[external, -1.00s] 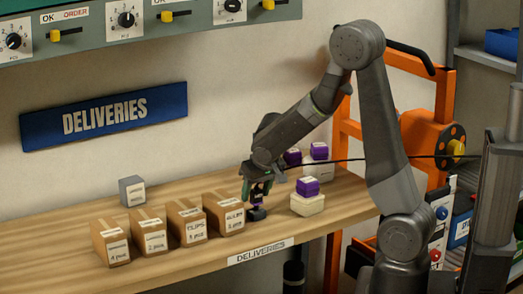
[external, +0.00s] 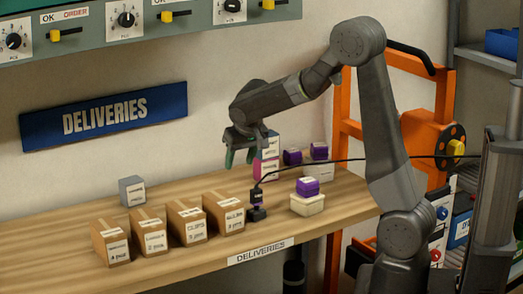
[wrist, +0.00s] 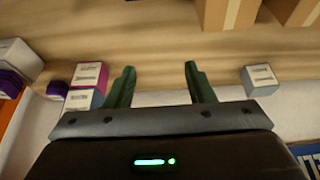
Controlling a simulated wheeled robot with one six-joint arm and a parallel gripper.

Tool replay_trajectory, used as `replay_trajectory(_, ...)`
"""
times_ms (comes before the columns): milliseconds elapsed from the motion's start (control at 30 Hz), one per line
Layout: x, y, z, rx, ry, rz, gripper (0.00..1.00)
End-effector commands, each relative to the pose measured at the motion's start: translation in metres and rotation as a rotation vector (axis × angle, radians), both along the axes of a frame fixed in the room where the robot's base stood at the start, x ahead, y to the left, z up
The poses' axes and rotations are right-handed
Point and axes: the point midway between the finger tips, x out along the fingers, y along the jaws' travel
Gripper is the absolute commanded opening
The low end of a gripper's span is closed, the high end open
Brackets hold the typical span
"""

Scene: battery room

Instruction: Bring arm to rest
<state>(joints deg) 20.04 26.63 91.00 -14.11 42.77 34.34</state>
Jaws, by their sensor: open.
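My gripper (external: 243,155) is open and empty, with its green fingers pointing down above the wooden shelf (external: 180,258). In the wrist view the two fingers (wrist: 160,70) stand apart with nothing between them. A small dark device with a purple band (external: 257,203) stands upright on the shelf, below and a little right of the gripper and apart from it. A black cable runs from its top toward the right. My arm is raised and reaches left over the shelf.
Several cardboard boxes (external: 186,222) stand along the shelf front. A grey box (external: 132,190) is behind them. A pink box (external: 266,169) stands close behind the gripper. A purple-topped white box (external: 307,205) is right of the device. An orange frame (external: 350,130) stands at the right.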

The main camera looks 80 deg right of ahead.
Motion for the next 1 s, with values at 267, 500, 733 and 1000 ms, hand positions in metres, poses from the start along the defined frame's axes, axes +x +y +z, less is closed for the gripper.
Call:
replay_trajectory(267, 0.040, -0.022, -0.009, 0.001, 0.002, -0.011, 0.49)
replay_trajectory(500, 0.071, -0.040, -0.019, 0.000, 0.001, -0.020, 0.49)
replay_trajectory(733, 0.083, -0.049, -0.050, 0.001, 0.007, -0.024, 0.49)
replay_trajectory(1000, 0.083, -0.048, -0.102, 0.003, 0.004, -0.023, 0.49)
